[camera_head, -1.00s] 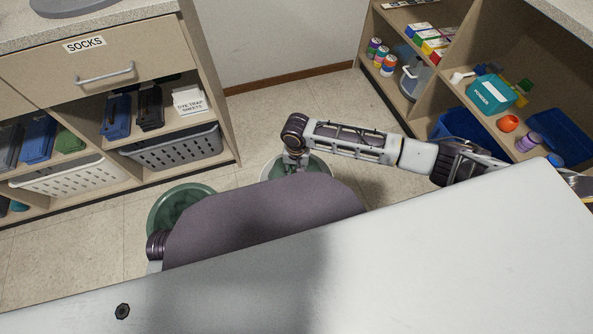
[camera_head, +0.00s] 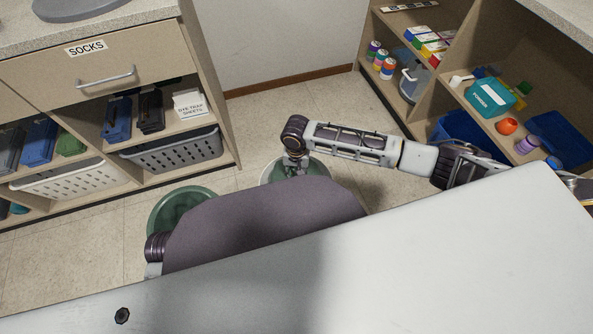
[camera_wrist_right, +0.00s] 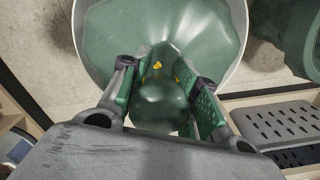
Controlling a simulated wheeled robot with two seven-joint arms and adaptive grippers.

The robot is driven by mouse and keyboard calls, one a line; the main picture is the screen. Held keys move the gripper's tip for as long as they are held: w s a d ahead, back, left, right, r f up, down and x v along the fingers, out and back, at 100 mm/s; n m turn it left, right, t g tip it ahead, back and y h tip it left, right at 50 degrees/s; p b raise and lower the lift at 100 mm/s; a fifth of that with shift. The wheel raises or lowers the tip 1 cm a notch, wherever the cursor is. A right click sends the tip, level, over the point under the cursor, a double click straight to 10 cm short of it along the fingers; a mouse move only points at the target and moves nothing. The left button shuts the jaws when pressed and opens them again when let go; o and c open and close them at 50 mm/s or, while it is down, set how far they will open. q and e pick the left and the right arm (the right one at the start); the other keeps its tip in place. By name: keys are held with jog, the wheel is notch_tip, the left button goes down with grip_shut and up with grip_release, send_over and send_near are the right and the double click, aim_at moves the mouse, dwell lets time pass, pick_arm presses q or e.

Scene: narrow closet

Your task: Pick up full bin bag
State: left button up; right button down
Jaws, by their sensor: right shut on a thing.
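The full bin bag is green and sits in a round white-rimmed bin (camera_head: 267,173) on the floor. Part of the bag (camera_head: 317,167) shows in the head view below my right wrist. In the right wrist view the bag (camera_wrist_right: 112,40) fills the bin, and its gathered top with yellow ties lies between the fingers. My right gripper (camera_wrist_right: 163,80) is shut on that gathered top, above the bin; in the head view the gripper (camera_head: 294,162) points down over the bin. The bin's lower part is hidden by my own body. My left gripper is not in view.
A second green bin (camera_head: 160,212) stands left of the white-rimmed bin. A drawer unit (camera_head: 95,70) with baskets is at left. Shelves at right hold cans, boxes, a teal box (camera_head: 490,96) and blue containers (camera_head: 565,140). Floor (camera_head: 300,100) behind the bins is clear.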

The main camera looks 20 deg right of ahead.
notch_tip(320, 180, up, 15)
jog(key=p, duration=1.4)
jog(key=shift+p, duration=0.35)
dwell(3.8)
jog(key=shift+w, duration=0.15)
